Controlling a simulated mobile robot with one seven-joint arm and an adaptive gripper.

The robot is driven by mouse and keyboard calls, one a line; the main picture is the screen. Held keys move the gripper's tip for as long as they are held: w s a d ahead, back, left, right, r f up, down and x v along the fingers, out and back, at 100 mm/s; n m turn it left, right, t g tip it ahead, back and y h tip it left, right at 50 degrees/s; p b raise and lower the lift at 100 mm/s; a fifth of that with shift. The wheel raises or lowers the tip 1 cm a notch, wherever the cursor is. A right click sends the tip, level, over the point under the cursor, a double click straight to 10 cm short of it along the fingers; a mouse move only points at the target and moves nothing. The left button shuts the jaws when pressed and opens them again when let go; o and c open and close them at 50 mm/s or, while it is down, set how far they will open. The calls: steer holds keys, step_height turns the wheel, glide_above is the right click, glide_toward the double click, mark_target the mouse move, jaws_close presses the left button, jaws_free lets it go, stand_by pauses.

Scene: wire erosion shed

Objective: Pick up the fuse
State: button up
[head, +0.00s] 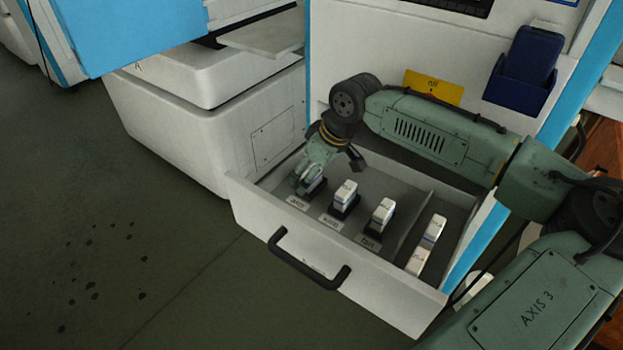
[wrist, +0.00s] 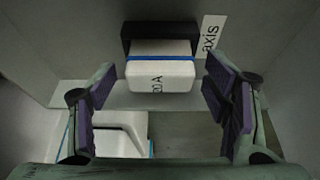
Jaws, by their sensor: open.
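In the wrist view a white fuse (wrist: 160,74) with a blue band and dark print, partly readable as "00 A", sits in a black holder (wrist: 160,30). A label (wrist: 209,36) reading "axis" lies beside it. My gripper (wrist: 158,84) is open, with a purple-padded finger on each side of the fuse and a gap to both. In the head view my gripper (head: 308,184) is low in the open drawer (head: 330,248), at the leftmost holder, and mostly hides that fuse. Two more fuses, the middle one (head: 345,193) and the right one (head: 382,213), stand in holders with labels.
Right of a divider (head: 408,228) in the drawer are two more white fuse-like blocks, the far one (head: 434,229) and the near one (head: 418,260). The drawer walls stand close around my gripper. A black handle (head: 305,265) juts from the drawer front. The floor at left is clear.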

steer(key=c, duration=1.3)
steer(key=shift+r, duration=0.1)
